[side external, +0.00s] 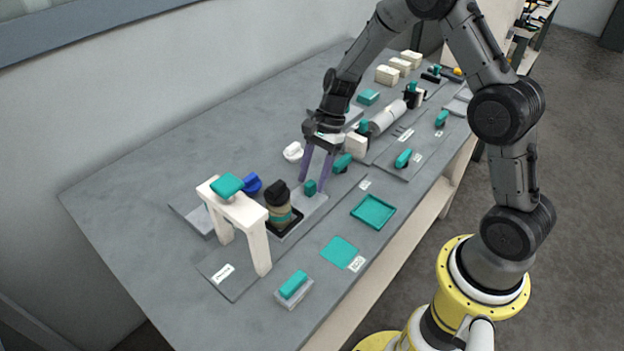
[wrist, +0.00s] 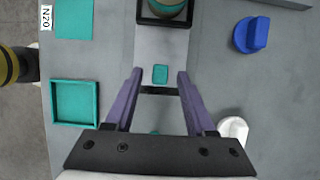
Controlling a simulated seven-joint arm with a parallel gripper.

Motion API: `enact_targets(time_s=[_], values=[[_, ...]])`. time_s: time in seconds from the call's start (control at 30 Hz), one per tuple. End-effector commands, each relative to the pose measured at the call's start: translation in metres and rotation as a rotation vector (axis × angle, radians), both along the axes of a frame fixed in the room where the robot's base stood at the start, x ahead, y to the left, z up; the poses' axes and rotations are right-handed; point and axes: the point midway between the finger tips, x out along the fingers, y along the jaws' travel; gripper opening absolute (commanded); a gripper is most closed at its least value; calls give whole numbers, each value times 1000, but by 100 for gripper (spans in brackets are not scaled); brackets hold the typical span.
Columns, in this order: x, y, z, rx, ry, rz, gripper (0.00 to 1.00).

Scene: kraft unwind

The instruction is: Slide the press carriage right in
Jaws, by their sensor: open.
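The press carriage (side external: 316,204) is a light grey plate on the bench. It bears a black square tray (side external: 293,228) with a dark-capped jar with a teal band (side external: 277,212) standing in it. A small teal knob (side external: 310,188) rises from the plate's near end in the wrist view (wrist: 160,75). The press (side external: 240,210) is a white arch with a teal top handle, to the left of the carriage; the jar is outside the arch. My gripper (side external: 312,182) is open, its purple fingers on either side of the knob, with visible gaps in the wrist view (wrist: 160,72).
A blue knob (wrist: 251,34) and a white rounded piece (wrist: 234,128) lie to one side. A teal tray (side external: 373,212) and a teal square (side external: 339,252) lie on the other. A roll (side external: 387,118) and small teal-handled parts stand behind my gripper. The bench's left end is clear.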

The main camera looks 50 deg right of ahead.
Motion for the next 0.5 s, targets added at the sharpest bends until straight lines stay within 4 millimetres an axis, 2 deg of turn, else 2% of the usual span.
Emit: enact_targets(time_s=[0.17,0.43,0.5], values=[[0,4,-10,-1,1,1,55],[0,5,-11,-1,0,1,55],[0,4,-10,-1,0,1,44]])
